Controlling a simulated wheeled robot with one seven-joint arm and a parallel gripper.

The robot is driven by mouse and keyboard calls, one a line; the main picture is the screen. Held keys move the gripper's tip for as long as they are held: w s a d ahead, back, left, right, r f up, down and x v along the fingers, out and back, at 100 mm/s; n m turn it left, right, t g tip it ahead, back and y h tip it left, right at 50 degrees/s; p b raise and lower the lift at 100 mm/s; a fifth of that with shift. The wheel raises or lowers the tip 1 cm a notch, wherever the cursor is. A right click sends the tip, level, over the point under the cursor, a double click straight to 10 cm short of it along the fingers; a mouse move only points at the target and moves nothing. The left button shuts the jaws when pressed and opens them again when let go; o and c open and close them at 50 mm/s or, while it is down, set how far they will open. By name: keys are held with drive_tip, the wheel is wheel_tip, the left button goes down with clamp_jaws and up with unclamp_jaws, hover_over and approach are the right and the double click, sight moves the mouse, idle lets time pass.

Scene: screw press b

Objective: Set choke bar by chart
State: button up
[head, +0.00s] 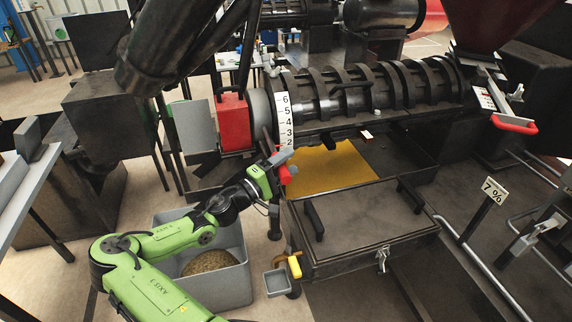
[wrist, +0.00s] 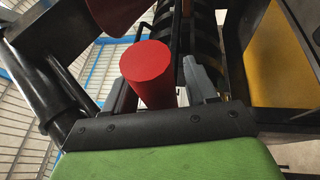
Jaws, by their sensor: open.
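The screw press (head: 365,92) has a white number scale (head: 285,118) on its left end, with 6 at the top and 2 the lowest clear figure. A dark bar (head: 266,139) runs down beside the scale. A red round grip (head: 285,175) shows below the scale. My gripper (head: 280,160) is right at this grip, partly covering it. In the wrist view the red grip (wrist: 147,72) stands between my open fingers (wrist: 160,85), nearer the left one, with a gap to the right one. I cannot tell whether it touches a finger. A sign (head: 495,190) reads 7 %.
A grey bin (head: 240,275) with brown material stands below my arm. A dark lidded box (head: 360,220) is right of my gripper, with a yellow surface (head: 335,168) behind it. A red block (head: 233,122) stands left of the scale. A small white plate (head: 484,98) sits under the red hopper (head: 500,20).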

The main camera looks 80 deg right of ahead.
clamp_jaws()
drive_tip(key=r+n+p, duration=0.1)
drive_tip(key=r+p, duration=0.1)
drive_tip(key=p, duration=0.1)
drive_tip(key=r+n+p, duration=0.1)
drive_tip(key=r+p, duration=0.2)
drive_tip(key=p, duration=0.1)
drive_tip(key=shift+w+d+r+t, duration=0.1)
drive_tip(key=shift+w+d+t, duration=0.1)
drive_tip(key=shift+t, duration=0.2)
unclamp_jaws()
